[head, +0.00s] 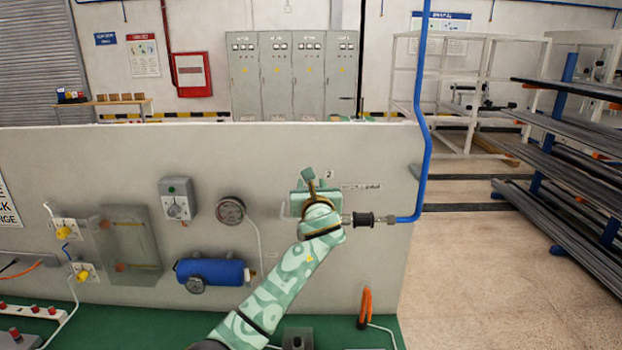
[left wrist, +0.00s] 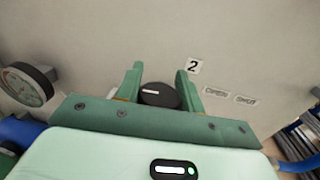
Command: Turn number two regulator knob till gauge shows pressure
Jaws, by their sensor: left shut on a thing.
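The number two regulator knob (left wrist: 158,95) is a black round knob with a white pointer line, on the pale panel beside the "2" label (left wrist: 195,67). The line lies nearly level in the left wrist view. My left gripper (left wrist: 160,70) is shut on the knob, one green finger on each side. In the head view my left gripper (head: 310,190) covers the knob. The round gauge (head: 230,210) is to its left and also shows in the left wrist view (left wrist: 27,86). Its needle reading is too small to tell. My right gripper is out of view.
OPEN and SHUT labels (left wrist: 217,92) are right of the knob. A blue pipe (head: 428,150) joins the fitting (head: 364,219) beside my gripper. A blue cylinder (head: 212,271) and grey switch box (head: 178,200) are to the left. Floor at right is clear before the racks (head: 575,150).

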